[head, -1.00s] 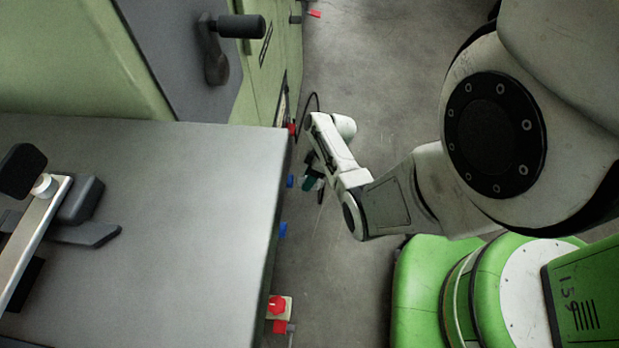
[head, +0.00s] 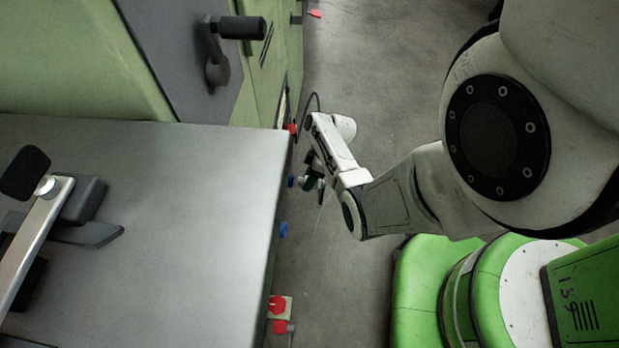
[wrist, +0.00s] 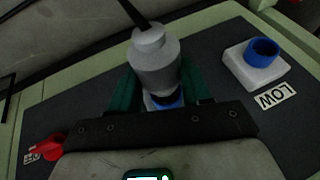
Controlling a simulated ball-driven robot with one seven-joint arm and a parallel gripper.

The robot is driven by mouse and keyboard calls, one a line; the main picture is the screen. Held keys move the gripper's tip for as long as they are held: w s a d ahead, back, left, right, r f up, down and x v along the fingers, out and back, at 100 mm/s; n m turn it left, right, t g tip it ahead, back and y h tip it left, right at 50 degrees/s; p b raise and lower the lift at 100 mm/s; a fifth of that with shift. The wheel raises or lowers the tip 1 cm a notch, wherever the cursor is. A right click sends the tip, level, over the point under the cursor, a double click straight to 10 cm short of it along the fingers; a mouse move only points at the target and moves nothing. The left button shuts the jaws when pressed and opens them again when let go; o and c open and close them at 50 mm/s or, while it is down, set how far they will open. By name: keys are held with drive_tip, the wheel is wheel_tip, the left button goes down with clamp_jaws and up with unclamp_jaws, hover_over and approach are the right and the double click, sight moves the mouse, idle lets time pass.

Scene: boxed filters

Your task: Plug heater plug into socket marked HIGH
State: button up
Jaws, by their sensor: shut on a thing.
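The grey heater plug (wrist: 157,62) stands between the green fingers of my gripper (wrist: 158,90) in the wrist view, its dark cable leading up. My gripper is shut on it. A blue socket ring (wrist: 168,101) shows just below the plug; I cannot tell whether the plug sits in it. Its label is hidden by my gripper. Another blue socket (wrist: 262,50) on a pale base, at the right, is empty beside a LOW label (wrist: 275,96). In the head view my gripper (head: 313,176) is beside the cabinet's side, near a blue socket (head: 291,181).
A red knob (wrist: 47,148) is on the dark panel at lower left in the wrist view. In the head view, the grey cabinet top (head: 190,200) has a metal lever (head: 38,235). A red switch (head: 278,305) is on the cabinet's side.

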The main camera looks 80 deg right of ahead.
drive_tip(key=shift+w+a, duration=0.15)
drive_tip(key=shift+w, duration=1.8)
idle(0.4)
drive_tip(key=o, duration=1.2)
drive_tip(key=shift+r, duration=0.1)
drive_tip(key=p+v, duration=0.3)
drive_tip(key=v, duration=0.7)
drive_tip(key=shift+s+r+p, duration=0.2)
drive_tip(key=shift+p, duration=0.15)
